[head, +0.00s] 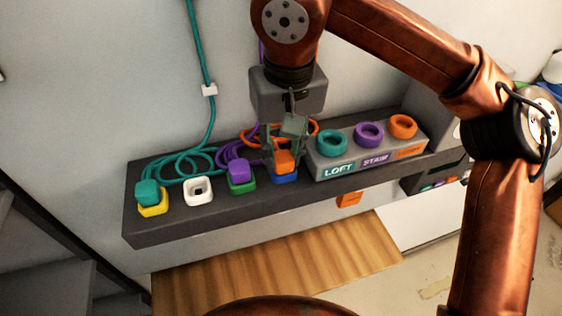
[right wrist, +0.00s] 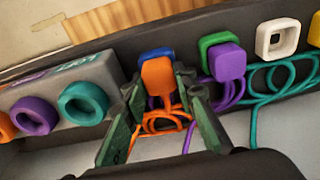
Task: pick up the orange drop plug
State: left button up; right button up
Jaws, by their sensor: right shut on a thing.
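The orange drop plug (head: 284,161) is an orange block with an orange cord, standing at the blue base (head: 285,178) on the dark shelf. In the right wrist view the plug (right wrist: 158,77) sits between the green fingers, with the blue base (right wrist: 156,54) just behind it. My right gripper (head: 286,150) points down over the plug and is shut on it. In the right wrist view its fingers (right wrist: 161,95) flank the plug and its cord. I cannot tell whether the plug is clear of the blue base. My left gripper is out of view.
Left of the plug are a purple plug (head: 238,171) on a green base, an empty white base (head: 198,191) and a teal plug (head: 148,192) on a yellow base. Right is a grey block (head: 366,157) with teal, purple and orange rings. Cords coil behind, along the wall.

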aim_at(287, 159)
jog(key=shift+r, duration=0.6)
jog(key=r, duration=0.1)
jog(key=s+r, duration=0.1)
jog(key=d+r, duration=0.1)
jog(key=r, duration=0.1)
jog(key=shift+s, duration=0.25)
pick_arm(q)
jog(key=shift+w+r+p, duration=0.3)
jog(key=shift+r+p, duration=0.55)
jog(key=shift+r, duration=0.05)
pick_arm(e)
jog(key=s+d+r, duration=0.7)
jog(key=s+r, duration=0.1)
jog(key=s, duration=0.2)
jog(key=shift+s, duration=0.15)
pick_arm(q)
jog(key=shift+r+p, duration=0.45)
